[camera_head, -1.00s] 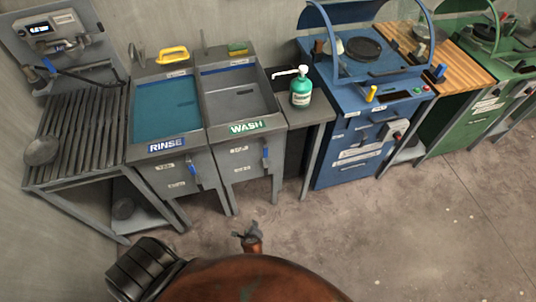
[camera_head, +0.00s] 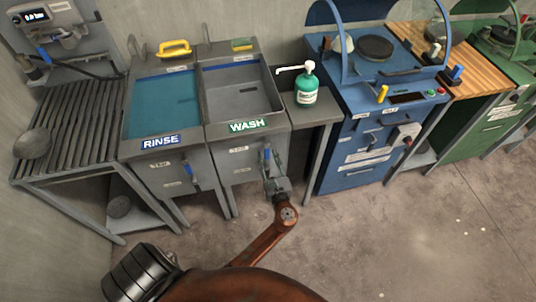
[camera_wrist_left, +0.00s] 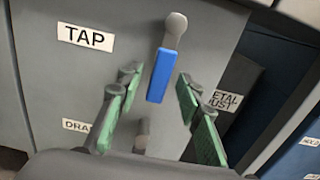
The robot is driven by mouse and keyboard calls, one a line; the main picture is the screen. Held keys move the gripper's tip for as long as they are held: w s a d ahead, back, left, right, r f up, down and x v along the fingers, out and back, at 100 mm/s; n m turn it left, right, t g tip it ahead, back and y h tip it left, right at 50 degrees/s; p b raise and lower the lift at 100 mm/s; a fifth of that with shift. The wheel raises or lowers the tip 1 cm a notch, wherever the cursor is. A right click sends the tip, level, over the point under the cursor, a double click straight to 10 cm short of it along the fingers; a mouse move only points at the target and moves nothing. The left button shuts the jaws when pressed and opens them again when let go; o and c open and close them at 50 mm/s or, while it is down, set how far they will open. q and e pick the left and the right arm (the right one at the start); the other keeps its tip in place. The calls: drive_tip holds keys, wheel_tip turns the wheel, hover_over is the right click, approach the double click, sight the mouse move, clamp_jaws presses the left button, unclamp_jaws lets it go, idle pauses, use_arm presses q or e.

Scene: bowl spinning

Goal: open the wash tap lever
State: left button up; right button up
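The wash sink (camera_head: 245,125) is a grey cabinet with a green WASH label. Its tap lever (camera_head: 266,154) has a blue handle and hangs down on the front panel. In the left wrist view the lever (camera_wrist_left: 161,72) hangs beside the TAP label, its blue end low. My left gripper (camera_head: 273,172) is at the front of the cabinet, close to the lever. In the left wrist view the gripper (camera_wrist_left: 158,80) is open, its green-padded fingers on either side of the lever's blue end. I see no clear contact. My right gripper is not in view.
A DRAIN label (camera_wrist_left: 77,126) sits below the tap. A green soap bottle (camera_head: 306,88) stands on the side shelf. A blue machine (camera_head: 350,150) is to the right. The floor in front is clear.

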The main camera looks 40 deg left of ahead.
use_arm(q)
drive_tip(key=shift+x, duration=0.8)
drive_tip(key=shift+c, duration=0.5)
clamp_jaws()
